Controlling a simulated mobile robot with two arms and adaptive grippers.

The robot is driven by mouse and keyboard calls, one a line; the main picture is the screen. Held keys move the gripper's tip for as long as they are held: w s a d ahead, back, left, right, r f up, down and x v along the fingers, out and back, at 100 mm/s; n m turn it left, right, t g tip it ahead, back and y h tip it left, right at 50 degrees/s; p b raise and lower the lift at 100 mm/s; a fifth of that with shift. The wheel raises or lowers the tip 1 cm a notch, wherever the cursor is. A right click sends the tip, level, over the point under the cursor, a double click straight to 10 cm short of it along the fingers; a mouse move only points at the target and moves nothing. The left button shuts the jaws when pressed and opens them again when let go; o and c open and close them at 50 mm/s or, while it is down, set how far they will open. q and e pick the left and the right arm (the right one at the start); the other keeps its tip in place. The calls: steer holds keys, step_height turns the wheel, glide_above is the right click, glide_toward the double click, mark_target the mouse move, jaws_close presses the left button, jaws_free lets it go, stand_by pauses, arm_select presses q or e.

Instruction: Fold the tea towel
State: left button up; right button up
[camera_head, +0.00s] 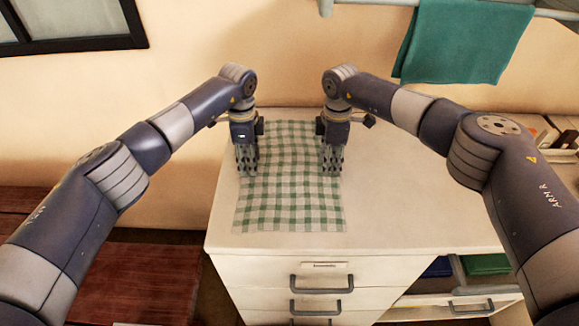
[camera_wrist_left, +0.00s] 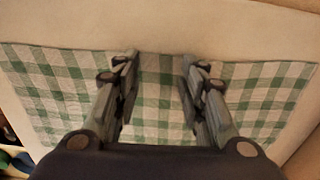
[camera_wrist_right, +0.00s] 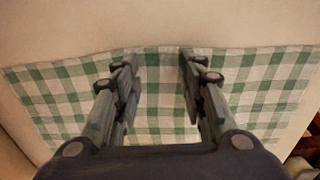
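The tea towel (camera_head: 290,190) is green and white checked and lies spread flat on the white cabinet top. My left gripper (camera_head: 247,170) is over its left side and my right gripper (camera_head: 331,170) over its right side, both pointing down. In the left wrist view the fingers of my left gripper (camera_wrist_left: 160,62) are apart, with towel (camera_wrist_left: 65,90) showing between them. In the right wrist view my right gripper (camera_wrist_right: 158,60) is likewise apart over the towel (camera_wrist_right: 60,85). I cannot tell whether the fingertips touch the cloth.
The white cabinet top (camera_head: 420,220) is bare to the right of the towel. A green cloth (camera_head: 465,40) hangs from a rail on the wall. Small items in a tray (camera_head: 555,135) stand at the right. Drawers (camera_head: 315,285) are below.

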arm_select(q)
steer(key=shift+f, duration=0.1)
steer(key=shift+f, duration=0.15)
arm_select(e)
steer(key=shift+f, duration=0.2)
arm_select(q)
steer(key=c, duration=0.4)
arm_select(e)
steer(key=shift+r, duration=0.1)
steer(key=c, duration=0.4)
arm_select(q)
jaws_close()
arm_select(e)
jaws_close()
